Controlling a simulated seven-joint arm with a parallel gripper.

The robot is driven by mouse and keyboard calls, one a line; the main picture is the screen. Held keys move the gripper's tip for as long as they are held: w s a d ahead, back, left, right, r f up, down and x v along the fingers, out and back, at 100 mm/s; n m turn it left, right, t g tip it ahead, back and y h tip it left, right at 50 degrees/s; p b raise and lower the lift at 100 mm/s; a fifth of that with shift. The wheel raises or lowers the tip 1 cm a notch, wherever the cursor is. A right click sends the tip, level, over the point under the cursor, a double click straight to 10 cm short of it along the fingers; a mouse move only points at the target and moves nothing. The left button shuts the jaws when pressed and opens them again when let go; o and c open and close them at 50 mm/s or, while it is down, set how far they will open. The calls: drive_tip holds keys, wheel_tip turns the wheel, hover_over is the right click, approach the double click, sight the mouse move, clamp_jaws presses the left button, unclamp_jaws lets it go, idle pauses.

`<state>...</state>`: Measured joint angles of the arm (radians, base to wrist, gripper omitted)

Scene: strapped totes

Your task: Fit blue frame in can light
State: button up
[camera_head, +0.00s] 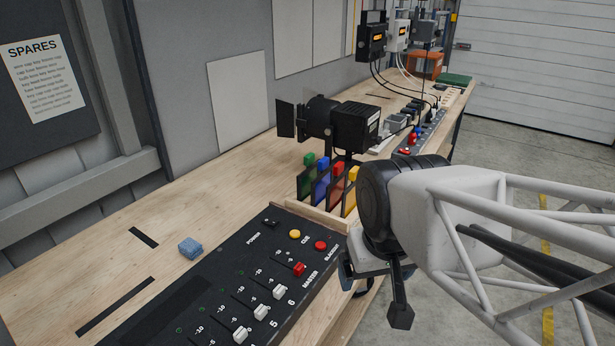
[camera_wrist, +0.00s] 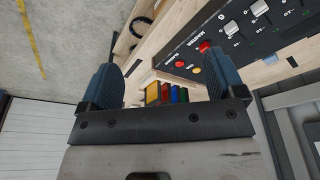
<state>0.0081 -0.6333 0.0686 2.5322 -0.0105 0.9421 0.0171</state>
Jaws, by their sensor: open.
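The blue frame (camera_head: 321,189) stands upright in a wooden rack between the green frame (camera_head: 307,179) and the red frame (camera_head: 337,186). In the wrist view the blue frame (camera_wrist: 175,95) shows as a small blue strip beyond my gripper, partly hidden by it. The can light (camera_head: 352,124) is a black lamp on a stand behind the rack, its flaps pointing left. My gripper (camera_head: 373,294) is open and empty, over the bench's front edge, to the right of and nearer than the rack. Its two blue-grey fingers (camera_wrist: 160,85) are wide apart in the wrist view.
The yellow frame (camera_head: 351,195) stands at the rack's right end. A black control desk (camera_head: 215,290) with sliders and buttons lies in front of the rack. A small blue block (camera_head: 190,247) sits on the bare bench at left. Boxes and cables crowd the far bench.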

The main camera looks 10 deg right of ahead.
drive_tip(key=shift+w+r, duration=0.1)
drive_tip(key=c, duration=0.5)
drive_tip(key=shift+w+r, duration=0.1)
drive_tip(key=shift+w, duration=0.15)
drive_tip(key=shift+c, duration=1.1)
drive_tip(key=w+r+m, duration=0.1)
drive_tip(key=w, duration=0.3)
drive_tip(key=w+r, duration=0.1)
drive_tip(key=w, duration=0.3)
drive_tip(key=w+r+m, duration=0.1)
drive_tip(key=w+r, duration=0.1)
drive_tip(key=w, duration=0.2)
drive_tip(key=shift+w+d+r+m+g, duration=0.1)
drive_tip(key=shift+d+m+g, duration=0.2)
drive_tip(key=shift+g, duration=0.1)
drive_tip(key=m+g, duration=0.2)
drive_tip(key=m, duration=0.4)
hover_over(324, 159)
drive_tip(key=f, duration=0.3)
drive_tip(key=shift+s+a, duration=0.1)
drive_tip(key=shift+s, duration=0.3)
drive_tip(key=shift+w+f, duration=0.1)
drive_tip(key=shift+w, duration=0.25)
drive_tip(key=shift+f, duration=0.1)
